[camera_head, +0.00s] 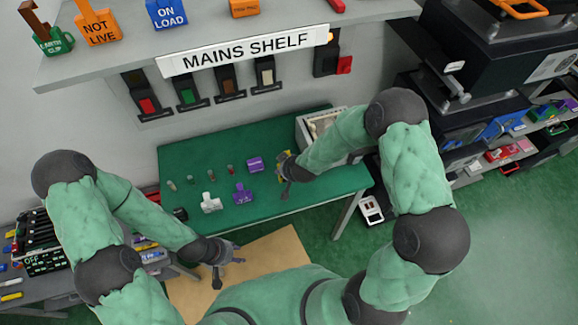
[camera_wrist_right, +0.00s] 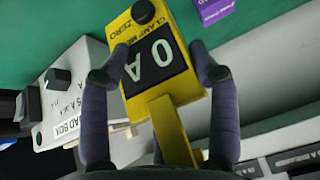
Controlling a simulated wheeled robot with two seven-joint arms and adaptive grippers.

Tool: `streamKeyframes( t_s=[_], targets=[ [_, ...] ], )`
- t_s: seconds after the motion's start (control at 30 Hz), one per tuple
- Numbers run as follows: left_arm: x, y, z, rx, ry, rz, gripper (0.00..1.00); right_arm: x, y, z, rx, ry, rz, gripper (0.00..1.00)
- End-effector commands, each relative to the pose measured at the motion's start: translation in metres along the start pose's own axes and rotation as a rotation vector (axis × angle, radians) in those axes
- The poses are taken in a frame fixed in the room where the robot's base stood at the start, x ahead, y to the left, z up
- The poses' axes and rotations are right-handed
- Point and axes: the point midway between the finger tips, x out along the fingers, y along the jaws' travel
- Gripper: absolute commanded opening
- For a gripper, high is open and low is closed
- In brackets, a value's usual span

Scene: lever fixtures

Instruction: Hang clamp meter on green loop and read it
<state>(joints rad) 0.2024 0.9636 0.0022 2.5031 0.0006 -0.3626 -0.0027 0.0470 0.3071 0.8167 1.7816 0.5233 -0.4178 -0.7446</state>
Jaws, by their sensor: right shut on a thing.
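The yellow clamp meter (camera_wrist_right: 150,55) is between the fingers of my right gripper (camera_wrist_right: 165,75) in the wrist view, with a black display showing "0 A" and the word "ZERO" on its face. In the head view the clamp meter (camera_head: 283,160) is a small yellow patch at my right gripper (camera_head: 286,175), over the right part of the green table. A black fixture with a green part (camera_head: 187,96) is under the shelf; I cannot tell whether it is the green loop. My left gripper (camera_head: 228,258) is empty, low in front of the table; its fingers look apart.
The green table (camera_head: 220,150) holds a purple block (camera_head: 255,164), a white piece (camera_head: 211,203), a purple piece (camera_head: 242,192) and small pegs. A pale load box (camera_head: 310,128) stands at its back right and shows in the wrist view (camera_wrist_right: 75,90). The mains shelf (camera_head: 130,65) overhangs behind.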

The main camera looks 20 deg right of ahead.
Motion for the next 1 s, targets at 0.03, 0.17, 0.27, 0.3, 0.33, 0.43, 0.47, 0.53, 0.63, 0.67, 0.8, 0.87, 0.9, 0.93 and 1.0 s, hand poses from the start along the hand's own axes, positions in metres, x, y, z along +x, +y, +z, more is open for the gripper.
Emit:
streamKeyframes(
  t_s=[0.03, 0.17, 0.27, 0.3, 0.33, 0.43, 0.47, 0.53, 0.63, 0.67, 0.8, 0.87, 0.9, 0.93, 1.0],
  targets=[
    [0.000, 0.000, 0.001, 0.000, -0.001, 0.000, 0.40, 0.000, 0.000, 0.000, 0.000, -0.001, 0.000, 0.05],
    [0.004, -0.002, 0.001, 0.000, -0.002, 0.000, 0.40, 0.004, 0.000, 0.002, 0.000, -0.001, -0.001, 0.05],
    [0.009, -0.003, 0.000, 0.000, -0.002, 0.000, 0.40, 0.009, 0.000, 0.005, 0.000, -0.001, 0.000, 0.05],
    [0.011, -0.004, 0.000, -0.001, -0.002, 0.000, 0.40, 0.011, 0.000, 0.006, 0.000, 0.000, 0.000, 0.05],
    [0.013, -0.005, 0.000, 0.000, -0.002, 0.000, 0.40, 0.013, 0.001, 0.008, 0.000, 0.000, 0.000, 0.05],
    [0.021, -0.007, 0.000, 0.000, -0.001, 0.000, 0.40, 0.019, 0.001, 0.012, 0.000, 0.000, 0.000, 0.05],
    [0.023, -0.008, 0.000, 0.000, -0.001, 0.000, 0.40, 0.021, 0.001, 0.013, 0.000, 0.000, 0.000, 0.05],
    [0.029, -0.010, -0.001, 0.000, -0.001, 0.000, 0.40, 0.027, 0.001, 0.017, 0.000, 0.000, 0.000, 0.05],
    [0.036, -0.013, -0.001, 0.000, -0.001, 0.000, 0.40, 0.034, 0.002, 0.021, 0.000, 0.000, 0.000, 0.05],
    [0.039, -0.014, -0.001, 0.000, -0.001, 0.000, 0.40, 0.036, 0.002, 0.022, 0.000, 0.001, 0.000, 0.05],
    [0.048, -0.017, -0.001, 0.000, -0.001, 0.000, 0.40, 0.044, 0.002, 0.028, 0.000, 0.001, 0.000, 0.05],
    [0.050, -0.018, -0.002, 0.000, -0.001, 0.000, 0.40, 0.046, 0.002, 0.029, 0.000, 0.001, 0.000, 0.05],
    [0.051, -0.018, -0.002, 0.000, -0.001, 0.000, 0.40, 0.047, 0.002, 0.030, 0.000, 0.001, 0.000, 0.05],
    [0.051, -0.018, -0.002, 0.000, -0.001, 0.000, 0.40, 0.048, 0.002, 0.030, 0.000, 0.001, 0.000, 0.05],
    [0.052, -0.019, -0.002, 0.000, -0.001, 0.000, 0.40, 0.048, 0.002, 0.030, 0.000, 0.001, 0.000, 0.05]
  ],
)
